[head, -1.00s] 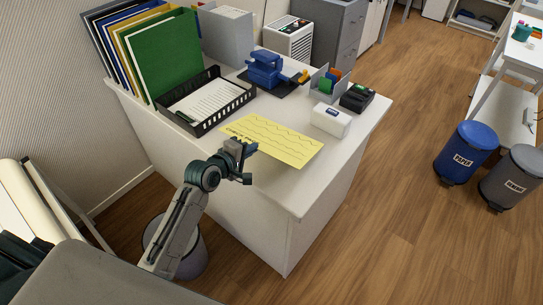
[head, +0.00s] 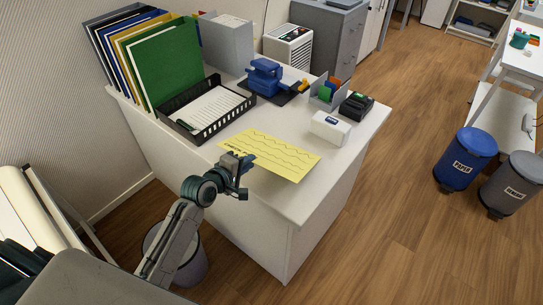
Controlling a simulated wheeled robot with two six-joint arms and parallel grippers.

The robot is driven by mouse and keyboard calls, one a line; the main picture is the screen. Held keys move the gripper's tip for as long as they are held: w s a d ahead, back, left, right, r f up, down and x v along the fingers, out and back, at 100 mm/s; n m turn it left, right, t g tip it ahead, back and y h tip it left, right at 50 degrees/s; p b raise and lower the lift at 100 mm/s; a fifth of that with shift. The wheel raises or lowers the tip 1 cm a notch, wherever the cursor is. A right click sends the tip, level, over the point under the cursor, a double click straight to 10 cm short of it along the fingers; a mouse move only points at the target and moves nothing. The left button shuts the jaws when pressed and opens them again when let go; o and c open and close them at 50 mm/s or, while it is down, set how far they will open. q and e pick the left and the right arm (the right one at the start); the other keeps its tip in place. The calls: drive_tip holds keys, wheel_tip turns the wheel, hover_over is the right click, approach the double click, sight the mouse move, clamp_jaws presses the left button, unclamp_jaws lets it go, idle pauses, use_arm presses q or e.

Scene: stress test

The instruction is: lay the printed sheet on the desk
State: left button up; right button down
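The printed sheet (head: 283,156) is yellow with dark print and wavy lines. It shows flat and level over the front part of the white desk (head: 308,199); I cannot tell whether it touches the top or is held just above it. My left gripper (head: 243,167) is at the sheet's near left edge and appears shut on it. The gripper covers part of the print and that edge. My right gripper is not in view.
A black paper tray (head: 217,129), a white box (head: 331,127), a black device (head: 356,105), a blue punch (head: 265,76) and upright folders (head: 165,64) stand around the sheet. The desk's front right is clear. Bins (head: 466,158) stand on the floor at right.

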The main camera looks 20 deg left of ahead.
use_arm(q)
drive_tip(key=p+v, duration=0.4)
drive_tip(key=v, duration=0.2)
drive_tip(key=shift+s, duration=0.15)
drive_tip(key=shift+a+r, duration=0.1)
drive_tip(key=shift+r, duration=0.05)
wheel_tip(320, 180, up, 7)
drive_tip(key=s+p, duration=0.2)
drive_tip(key=p, duration=0.6)
drive_tip(key=shift+s+a+p, duration=0.35)
drive_tip(key=shift+a, duration=0.05)
